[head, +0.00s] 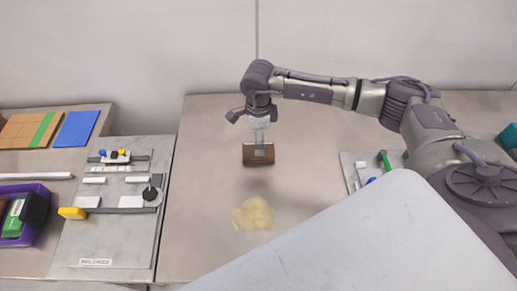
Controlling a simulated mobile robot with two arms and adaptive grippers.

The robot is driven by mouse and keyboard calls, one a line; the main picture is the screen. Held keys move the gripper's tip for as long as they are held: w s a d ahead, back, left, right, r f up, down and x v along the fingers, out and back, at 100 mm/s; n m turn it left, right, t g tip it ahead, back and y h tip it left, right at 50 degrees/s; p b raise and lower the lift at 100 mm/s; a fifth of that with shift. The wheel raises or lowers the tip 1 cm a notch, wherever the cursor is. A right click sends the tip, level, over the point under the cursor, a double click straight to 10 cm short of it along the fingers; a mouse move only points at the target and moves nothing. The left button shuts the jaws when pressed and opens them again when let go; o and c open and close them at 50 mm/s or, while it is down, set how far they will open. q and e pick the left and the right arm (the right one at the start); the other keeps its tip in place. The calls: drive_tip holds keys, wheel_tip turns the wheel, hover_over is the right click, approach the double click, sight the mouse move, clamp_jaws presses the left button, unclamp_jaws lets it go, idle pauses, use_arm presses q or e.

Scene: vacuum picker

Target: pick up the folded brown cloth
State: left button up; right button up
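The folded brown cloth (248,157) shows in the head view as a small brown block with a greyish patch, in the middle of the table. A dark shadow lies just below it; I cannot tell whether it rests on the table or is slightly raised. My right gripper (256,114) is directly above it. A pale grey piece (260,124) sits below the fingers and reaches down towards the cloth. Whether it touches the cloth is unclear. The fingers look spread, but their grip on the pale piece is too small to tell. My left gripper is not in view.
A yellowish bag-like thing (253,215) lies in front of the cloth. At left are a grey board (119,235) with small parts, a purple bin (38,235) and a blue sheet (76,129). A green-handled item (384,160) is at right. The table left of the cloth is clear.

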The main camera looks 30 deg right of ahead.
sight(248, 157)
drive_tip(key=shift+f, duration=0.3)
drive_tip(key=shift+f+p, duration=0.75)
drive_tip(key=shift+f, duration=0.05)
wheel_tip(248, 157, down, 3)
drive_tip(key=shift+f+p, duration=0.15)
drive_tip(key=shift+p, duration=0.25)
drive_tip(key=shift+f, duration=0.15)
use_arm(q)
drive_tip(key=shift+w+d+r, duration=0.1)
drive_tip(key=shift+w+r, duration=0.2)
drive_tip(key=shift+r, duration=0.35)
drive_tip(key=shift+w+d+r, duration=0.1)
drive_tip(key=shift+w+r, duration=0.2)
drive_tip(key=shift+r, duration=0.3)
use_arm(e)
drive_tip(key=c, duration=1.1)
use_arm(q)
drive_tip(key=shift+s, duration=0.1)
use_arm(e)
drive_tip(key=shift+c, duration=0.2)
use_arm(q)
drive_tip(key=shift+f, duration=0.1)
